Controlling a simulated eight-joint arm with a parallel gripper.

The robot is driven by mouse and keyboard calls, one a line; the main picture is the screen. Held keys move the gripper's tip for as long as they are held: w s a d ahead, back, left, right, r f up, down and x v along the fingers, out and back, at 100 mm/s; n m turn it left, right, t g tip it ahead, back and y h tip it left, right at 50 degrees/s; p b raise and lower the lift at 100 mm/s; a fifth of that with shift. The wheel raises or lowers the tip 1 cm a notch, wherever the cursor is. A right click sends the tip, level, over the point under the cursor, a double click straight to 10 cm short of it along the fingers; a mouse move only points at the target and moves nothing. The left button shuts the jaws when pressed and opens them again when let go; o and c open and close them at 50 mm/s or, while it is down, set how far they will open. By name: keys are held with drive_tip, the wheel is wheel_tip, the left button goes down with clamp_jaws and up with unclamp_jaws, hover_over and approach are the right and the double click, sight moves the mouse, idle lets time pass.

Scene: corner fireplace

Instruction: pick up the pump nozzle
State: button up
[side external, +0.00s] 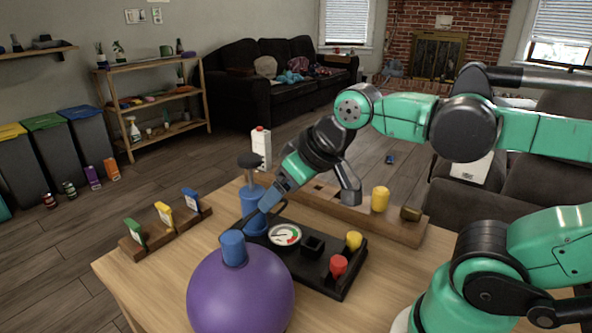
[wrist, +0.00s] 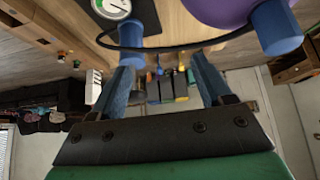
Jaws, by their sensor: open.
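A blue cylinder, which looks like the pump nozzle (side external: 233,248), sits upright on top of a purple ball (side external: 240,293). It also shows at the upper right of the wrist view (wrist: 277,28), beside the ball (wrist: 218,10). A thin black hose (wrist: 190,47) curves across the wrist view toward it. The blue pump (side external: 252,200) with a black handle (side external: 249,160) stands behind the ball. My gripper (side external: 267,204) is open and empty, tilted down close to the pump and above the nozzle's right. Its two blue fingers (wrist: 165,72) are spread apart in the wrist view.
A black board with a dial gauge (side external: 285,235), a red knob (side external: 338,265) and a yellow knob (side external: 354,240) lies right of the ball. A wooden block with colored tags (side external: 165,230) is at the left. A wooden rail with a yellow peg (side external: 380,198) stands behind.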

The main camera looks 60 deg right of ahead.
wheel_tip(320, 180, up, 7)
drive_tip(key=n+g+y, duration=0.1)
drive_tip(key=n+g, duration=0.1)
drive_tip(key=g, duration=0.1)
hover_over(234, 236)
drive_tip(key=s+d, duration=0.1)
drive_tip(key=f, duration=0.4)
drive_tip(key=shift+s+a, duration=0.3)
drive_tip(key=shift+a, duration=0.05)
drive_tip(key=shift+x, duration=2.9)
clamp_jaws()
